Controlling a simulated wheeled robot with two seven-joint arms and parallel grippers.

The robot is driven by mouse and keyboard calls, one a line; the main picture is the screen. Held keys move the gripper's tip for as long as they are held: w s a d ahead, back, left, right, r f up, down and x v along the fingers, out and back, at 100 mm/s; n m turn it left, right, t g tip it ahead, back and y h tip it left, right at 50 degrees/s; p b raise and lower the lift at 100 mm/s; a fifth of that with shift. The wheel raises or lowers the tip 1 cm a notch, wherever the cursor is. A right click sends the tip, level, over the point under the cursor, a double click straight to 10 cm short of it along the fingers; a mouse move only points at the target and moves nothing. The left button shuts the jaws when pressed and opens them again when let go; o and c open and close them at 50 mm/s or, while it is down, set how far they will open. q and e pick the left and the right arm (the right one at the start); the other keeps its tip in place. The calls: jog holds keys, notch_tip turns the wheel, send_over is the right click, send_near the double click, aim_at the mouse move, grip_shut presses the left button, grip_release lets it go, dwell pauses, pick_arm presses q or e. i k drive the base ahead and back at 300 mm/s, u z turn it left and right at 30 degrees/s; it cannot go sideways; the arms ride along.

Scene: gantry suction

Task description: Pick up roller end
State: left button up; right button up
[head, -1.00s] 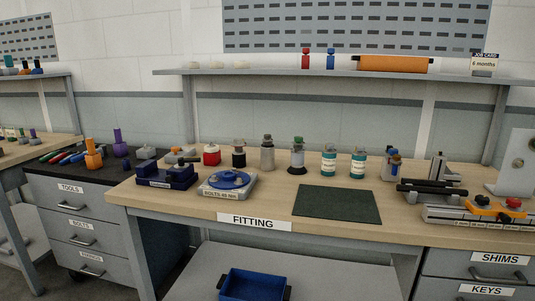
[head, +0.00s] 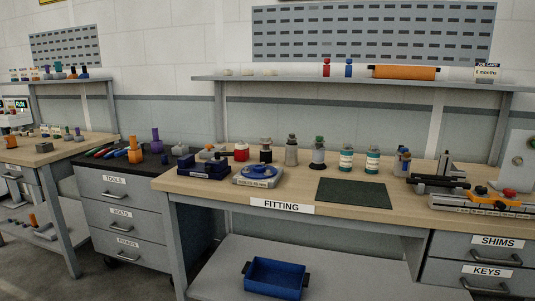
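An orange roller with dark ends (head: 404,72) lies lengthwise on the grey shelf (head: 300,80) above the fitting bench. A short dark stub shows at its left end and another at its right end. Neither of my grippers is in the head view, so nothing is seen touching the roller.
The fitting bench (head: 290,196) carries several bottles, a blue vise-like block (head: 204,170) and a dark green mat (head: 354,198). A blue bin (head: 273,278) sits on its lower shelf. A drawer cabinet (head: 120,212) and another bench stand left. The floor between them is partly clear.

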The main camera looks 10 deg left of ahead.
aim_at(291, 149)
jog(key=u, duration=0.7)
jog(key=i, duration=1.05)
jog(key=u, duration=0.4)
